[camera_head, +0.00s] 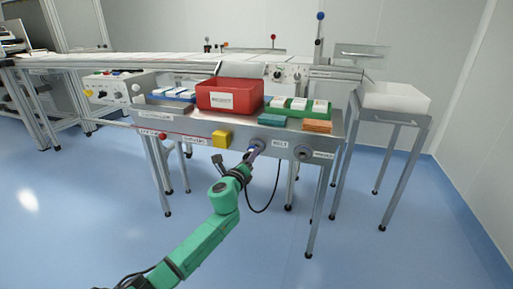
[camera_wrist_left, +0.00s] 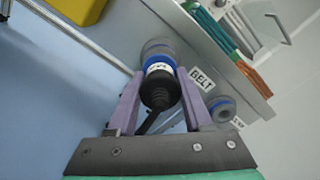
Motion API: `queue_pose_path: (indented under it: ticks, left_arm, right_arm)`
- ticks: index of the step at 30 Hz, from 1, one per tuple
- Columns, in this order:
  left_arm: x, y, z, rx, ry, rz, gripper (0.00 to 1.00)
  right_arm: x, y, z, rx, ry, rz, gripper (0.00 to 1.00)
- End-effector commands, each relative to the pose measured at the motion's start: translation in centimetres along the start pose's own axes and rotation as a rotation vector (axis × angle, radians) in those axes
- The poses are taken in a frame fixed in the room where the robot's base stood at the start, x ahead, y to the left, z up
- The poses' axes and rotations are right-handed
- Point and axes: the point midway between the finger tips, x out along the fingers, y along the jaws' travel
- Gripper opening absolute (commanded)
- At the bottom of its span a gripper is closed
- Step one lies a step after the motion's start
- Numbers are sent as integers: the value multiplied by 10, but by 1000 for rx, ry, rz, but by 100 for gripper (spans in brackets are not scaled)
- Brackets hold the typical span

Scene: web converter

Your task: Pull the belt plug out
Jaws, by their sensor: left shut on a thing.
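The belt plug (camera_wrist_left: 160,88) is black with a blue ring and a white label. Its far end meets the grey round socket (camera_wrist_left: 158,48) beside the BELT label (camera_wrist_left: 203,80); I cannot tell how deep it sits. My left gripper (camera_wrist_left: 158,92) has its two purple fingers on either side of the plug and is shut on it. In the head view my left gripper (camera_head: 252,155) is at the front panel, at the BELT socket, covering most of the plug. A black cable (camera_head: 263,209) hangs in a loop below. My right gripper is not in view.
A second round socket (camera_head: 303,152) is to the right on the panel. A yellow box (camera_head: 221,138) sticks out to the left. Above are a red bin (camera_head: 242,84) and an orange stack (camera_head: 318,126). The floor in front is clear.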

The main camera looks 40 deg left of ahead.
Motion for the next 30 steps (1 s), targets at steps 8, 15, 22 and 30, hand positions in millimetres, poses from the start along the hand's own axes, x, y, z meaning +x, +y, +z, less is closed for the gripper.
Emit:
queue_pose_path:
  ticks: [8,15,22,30]
  left_arm:
    - [-14,0,0,-1,1,0,0]
    - [-22,0,0,0,0,0,0]
    - [-45,0,0,-1,2,1,0]
    - [-58,0,0,0,-1,-1,0]
  right_arm:
    - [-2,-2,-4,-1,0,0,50]
    - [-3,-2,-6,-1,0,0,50]
    - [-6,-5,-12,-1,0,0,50]
    - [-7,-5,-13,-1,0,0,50]
